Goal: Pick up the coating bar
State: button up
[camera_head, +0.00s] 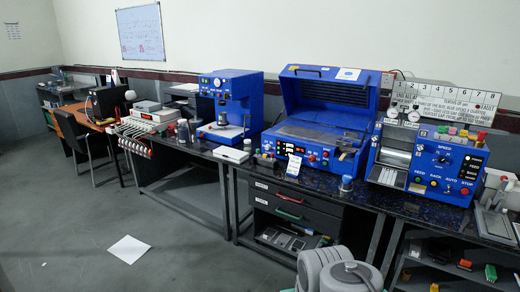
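I cannot make out the coating bar with certainty. A blue machine with a raised lid (328,88) stands on the dark bench near the middle, with a flat grey bed (318,133) under the lid. A small dark piece (346,146) sits at the right front of that bed; it is too small to tell whether it is the bar. Grey rounded parts of my arm fill the bottom centre, in front of the bench. My gripper is not in view, so its jaws cannot be seen.
A blue press (230,100) stands left of the lidded machine, and a blue roller machine (428,160) stands right. A small white sign (294,165) and a small blue-topped jar (346,183) are near the bench's front edge. Paper (129,248) lies on the otherwise open floor at left.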

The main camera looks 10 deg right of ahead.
aim_at(263, 160)
jog(key=i, duration=2)
jog(key=u, duration=0.95)
jog(key=i, duration=0.95)
jog(key=z, duration=0.1)
